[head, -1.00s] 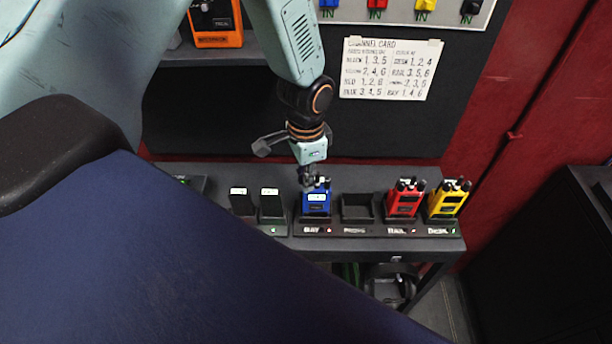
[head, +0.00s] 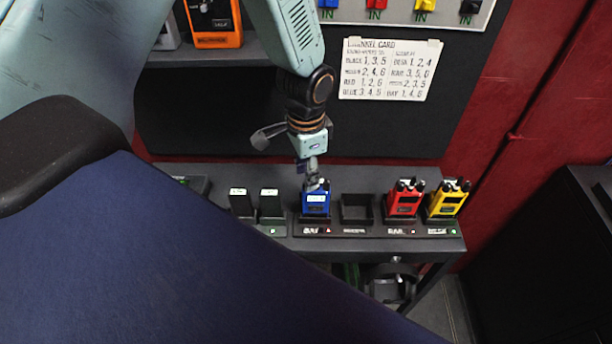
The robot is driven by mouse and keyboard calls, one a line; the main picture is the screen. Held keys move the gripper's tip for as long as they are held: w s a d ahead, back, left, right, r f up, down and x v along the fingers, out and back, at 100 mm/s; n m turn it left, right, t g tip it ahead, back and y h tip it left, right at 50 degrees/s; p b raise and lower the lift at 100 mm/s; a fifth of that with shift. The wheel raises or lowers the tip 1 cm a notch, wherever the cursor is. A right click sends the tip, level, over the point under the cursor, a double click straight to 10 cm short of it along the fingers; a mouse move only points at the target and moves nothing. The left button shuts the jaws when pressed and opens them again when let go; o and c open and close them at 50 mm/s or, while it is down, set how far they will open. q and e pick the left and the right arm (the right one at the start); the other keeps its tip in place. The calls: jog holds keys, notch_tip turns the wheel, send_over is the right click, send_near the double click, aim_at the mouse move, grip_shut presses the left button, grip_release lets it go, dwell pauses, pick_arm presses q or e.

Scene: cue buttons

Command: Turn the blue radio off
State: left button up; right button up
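The blue radio (head: 316,203) stands upright in its charger slot on the dark shelf in the head view. My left gripper (head: 315,180) comes down from above and its tip is at the top of the blue radio, where the knobs are. The tip hides most of the radio's top. Whether it touches a knob, and whether its fingers are open or shut, is too small to tell. My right gripper is not in view.
An empty slot (head: 356,209) is right of the blue radio, then a red radio (head: 404,203) and a yellow radio (head: 447,204). Two dark battery packs (head: 270,205) stand to its left. A channel card (head: 390,70) hangs on the wall behind.

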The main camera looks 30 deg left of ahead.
pick_arm(q)
notch_tip(320, 180, up, 10)
dwell(0.3)
notch_tip(320, 180, down, 4)
jog(key=m, duration=0.7)
jog(key=shift+s+f+b, duration=0.15)
jog(key=shift+f+b, duration=0.1)
jog(key=shift+b, duration=0.15)
notch_tip(320, 180, down, 8)
jog(key=shift+r+p, duration=0.25)
jog(key=shift+p, duration=0.2)
jog(key=shift+c, duration=0.3)
jog(key=c, duration=0.6)
grip_shut()
